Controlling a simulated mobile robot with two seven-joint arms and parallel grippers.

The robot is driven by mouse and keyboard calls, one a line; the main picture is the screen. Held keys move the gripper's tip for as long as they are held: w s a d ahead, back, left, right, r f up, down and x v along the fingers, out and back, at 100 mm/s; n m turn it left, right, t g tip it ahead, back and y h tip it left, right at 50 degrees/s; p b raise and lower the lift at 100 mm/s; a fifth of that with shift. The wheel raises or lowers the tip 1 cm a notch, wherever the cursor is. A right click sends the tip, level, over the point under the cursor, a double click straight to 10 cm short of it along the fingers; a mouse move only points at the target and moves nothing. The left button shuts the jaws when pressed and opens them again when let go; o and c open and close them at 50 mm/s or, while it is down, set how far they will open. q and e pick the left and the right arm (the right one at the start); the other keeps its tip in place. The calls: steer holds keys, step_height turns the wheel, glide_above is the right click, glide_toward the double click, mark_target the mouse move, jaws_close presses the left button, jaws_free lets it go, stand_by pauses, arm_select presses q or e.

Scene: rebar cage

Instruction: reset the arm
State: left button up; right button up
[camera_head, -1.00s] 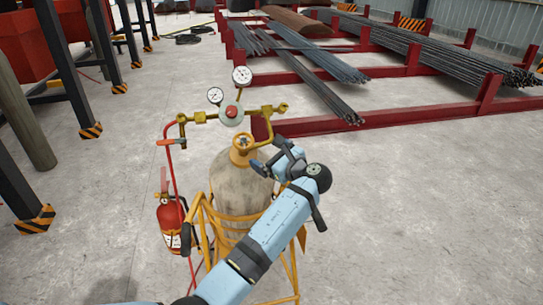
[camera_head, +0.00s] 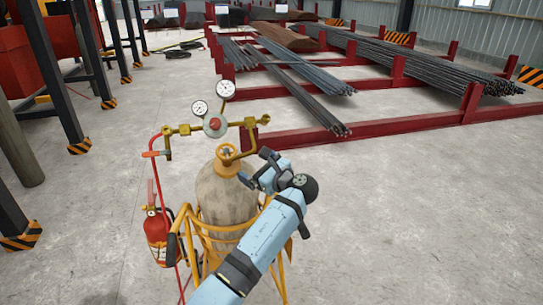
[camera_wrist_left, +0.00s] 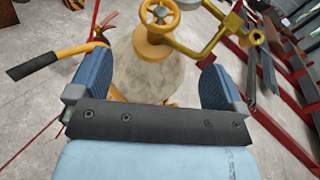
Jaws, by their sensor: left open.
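My left gripper (camera_head: 257,169) is beside the upper right of a tan gas cylinder (camera_head: 226,194) in the head view. In the left wrist view its two blue-padded fingers (camera_wrist_left: 154,84) are wide apart with nothing held between them. The cylinder (camera_wrist_left: 148,66) and its yellow valve wheel (camera_wrist_left: 159,14) show beyond the fingers. My light blue left arm (camera_head: 268,235) comes up from the bottom of the head view. My right gripper is not in view.
The cylinder stands in a yellow cart (camera_head: 229,232), with brass piping and two gauges (camera_head: 226,90) above. A red fire extinguisher (camera_head: 157,229) is at its left. Rebar bundles (camera_head: 400,64) lie on red racks (camera_head: 390,123) behind. The floor at right is clear.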

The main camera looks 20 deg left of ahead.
arm_select(q)
steer(key=s+d+f+n+t+h, duration=0.15)
steer(key=s+f+h, duration=0.3)
steer(key=f, duration=0.45)
steer(key=s+f+n+h, duration=0.25)
steer(key=s+f, duration=0.35)
steer(key=f, duration=0.3)
steer(key=s+d+f+n+t+h, duration=0.1)
steer(key=s+f+h, duration=0.35)
steer(key=f, duration=0.45)
steer(key=s+d+f+n+h, duration=0.1)
steer(key=s+n, duration=0.5)
steer(key=s, duration=0.6)
steer(key=s+d+f+n+h, duration=0.2)
steer(key=s+n+h, duration=0.3)
steer(key=s, duration=0.7)
steer(key=shift+s+d+f+n+t+h, duration=0.2)
steer(key=shift+f+n+t+h, duration=0.2)
steer(key=shift+n, duration=0.5)
steer(key=shift+a, duration=0.15)
